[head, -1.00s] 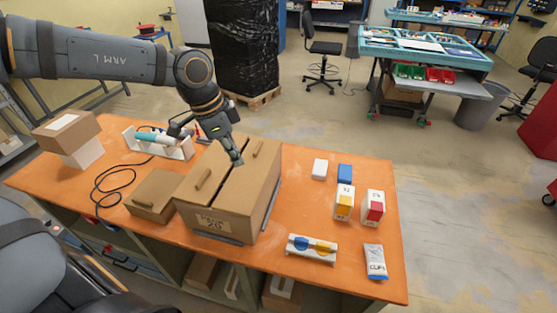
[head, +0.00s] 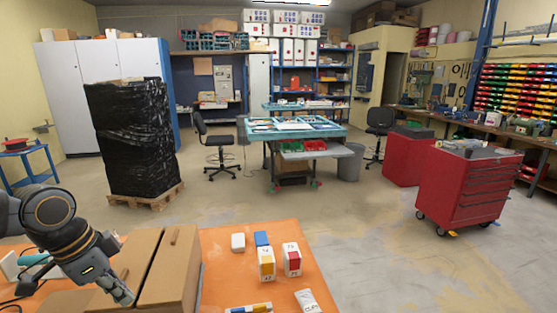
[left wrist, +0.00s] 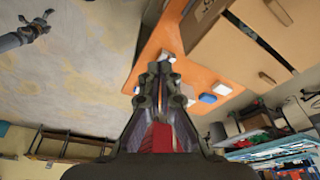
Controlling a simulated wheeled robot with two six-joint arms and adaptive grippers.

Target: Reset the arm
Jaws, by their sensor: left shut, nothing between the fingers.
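My left gripper (head: 122,296) is shut and empty. In the head view it points down in front of the large cardboard box (head: 172,270) at the lower left. I cannot tell its exact height above the lid. In the left wrist view the fingers (left wrist: 160,70) meet at the tips, with the orange table behind them and the box (left wrist: 235,45) to the upper right. Another grey gripper (left wrist: 36,28), apparently my right one, is small at the upper left of the left wrist view.
On the orange table (head: 222,276) stand a white box (head: 238,243), a blue one (head: 261,239), yellow-white (head: 267,265) and red-white (head: 292,260) boxes, and a clips packet (head: 307,301). A wrapped pallet (head: 130,135) and a red tool cabinet (head: 470,190) stand beyond. Floor between is clear.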

